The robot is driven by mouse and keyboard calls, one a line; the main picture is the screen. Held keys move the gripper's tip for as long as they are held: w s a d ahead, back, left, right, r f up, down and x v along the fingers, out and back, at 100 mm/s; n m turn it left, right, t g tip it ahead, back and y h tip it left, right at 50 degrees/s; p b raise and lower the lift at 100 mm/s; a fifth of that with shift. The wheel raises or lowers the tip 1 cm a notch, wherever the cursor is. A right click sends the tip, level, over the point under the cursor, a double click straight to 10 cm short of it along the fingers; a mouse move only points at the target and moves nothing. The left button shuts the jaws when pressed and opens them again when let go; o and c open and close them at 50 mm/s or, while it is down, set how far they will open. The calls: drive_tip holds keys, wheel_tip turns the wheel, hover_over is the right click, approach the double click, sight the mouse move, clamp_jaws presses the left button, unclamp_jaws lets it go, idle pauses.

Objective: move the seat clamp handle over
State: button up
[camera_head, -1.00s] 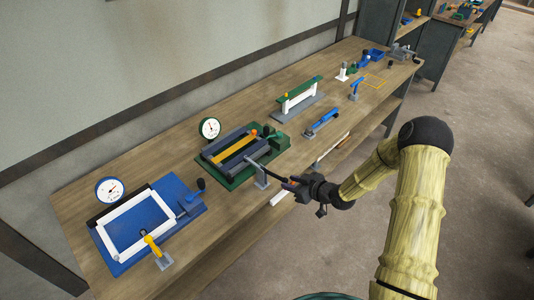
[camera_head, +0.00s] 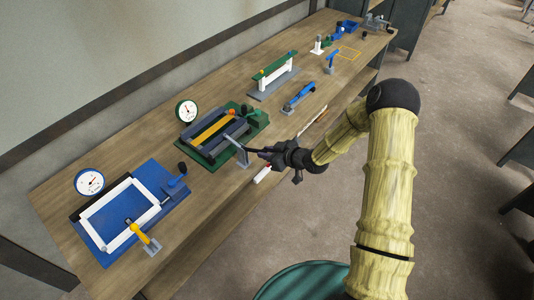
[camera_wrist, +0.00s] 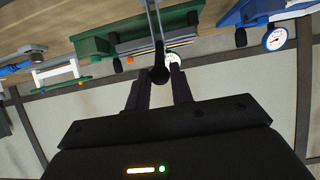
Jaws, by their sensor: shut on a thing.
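The seat clamp is a grey toggle clamp (camera_head: 242,160) at the front edge of the green fixture (camera_head: 258,120), which holds a yellow slat and grey rails. Its handle (camera_head: 254,150) is dark, on a grey lever reaching over the fixture's edge, and points out toward the bench front. My gripper (camera_head: 270,153) is at the handle's outer end. In the wrist view, the handle's black rounded end (camera_wrist: 160,75) sits between the fingertips of my gripper (camera_wrist: 159,77), which is shut on it. The exact finger contact is partly hidden.
A blue fixture (camera_head: 165,215) with a white frame and a yellow-handled clamp (camera_head: 140,234) stands nearer on the bench. A blue-handled clamp (camera_head: 298,97) and a green-topped stand (camera_head: 275,80) are farther along. Dial gauges stand behind both fixtures. The floor right of my arm is clear.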

drive_tip(key=shift+w+r, duration=0.15)
drive_tip(key=shift+r, duration=0.2)
drive_tip(key=shift+w+a+r+p, duration=0.3)
drive_tip(key=shift+a+r, duration=0.15)
drive_tip(key=shift+r, duration=0.15)
drive_tip(key=shift+w+a+r+p, duration=0.2)
drive_tip(key=shift+w+a+r, duration=0.15)
drive_tip(key=shift+r, duration=0.25)
drive_tip(key=shift+a, duration=0.1)
drive_tip(key=shift+r, duration=0.1)
drive_tip(key=shift+w+a+r, duration=0.75)
drive_tip(key=shift+a+r, duration=0.1)
drive_tip(key=shift+a, duration=0.25)
drive_tip(key=shift+w, duration=0.1)
